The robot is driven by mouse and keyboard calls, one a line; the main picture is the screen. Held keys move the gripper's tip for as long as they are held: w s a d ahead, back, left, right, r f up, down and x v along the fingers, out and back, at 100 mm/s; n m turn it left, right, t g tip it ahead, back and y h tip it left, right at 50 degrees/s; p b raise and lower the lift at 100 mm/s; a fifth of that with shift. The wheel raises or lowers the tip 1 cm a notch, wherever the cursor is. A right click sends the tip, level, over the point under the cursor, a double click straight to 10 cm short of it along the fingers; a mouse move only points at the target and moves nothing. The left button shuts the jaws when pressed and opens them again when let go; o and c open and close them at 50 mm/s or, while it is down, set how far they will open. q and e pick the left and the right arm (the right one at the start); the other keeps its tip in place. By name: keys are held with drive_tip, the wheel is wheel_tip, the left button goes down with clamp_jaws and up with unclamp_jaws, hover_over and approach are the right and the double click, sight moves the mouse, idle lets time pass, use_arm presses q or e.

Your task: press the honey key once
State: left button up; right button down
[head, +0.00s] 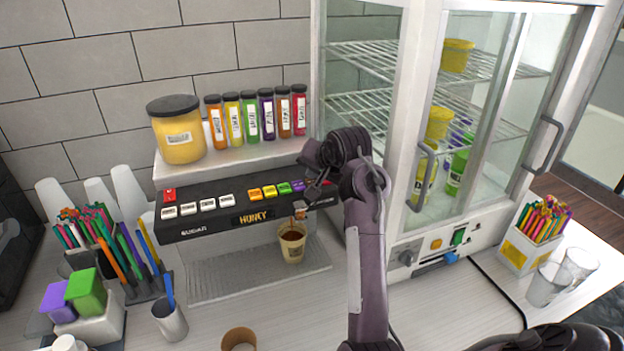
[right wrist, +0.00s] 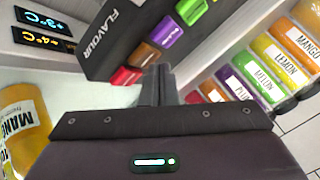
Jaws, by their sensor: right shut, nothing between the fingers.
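In the right wrist view the brown key (right wrist: 146,53) lies between a red key (right wrist: 125,76) and the purple key (right wrist: 163,31). No key lettering is legible, so I cannot tell by name which is honey. My right gripper (head: 310,188) is shut and empty at the keys' right end, hiding some. Its fingertips (right wrist: 157,70) look close to the brown key; contact is unclear. My left gripper is out of view.
A filled paper cup (head: 292,248) stands under the spout on the drip tray (head: 220,290). Bottles and a yellow jar (head: 178,140) line the shelf above. A glass cabinet (head: 400,140) stands close on the right. Straws and cups crowd the left.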

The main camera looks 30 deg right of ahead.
drive_tip(key=shift+r, duration=0.35)
drive_tip(key=shift+r, duration=2.5)
drive_tip(key=shift+f, duration=0.1)
idle(2.0)
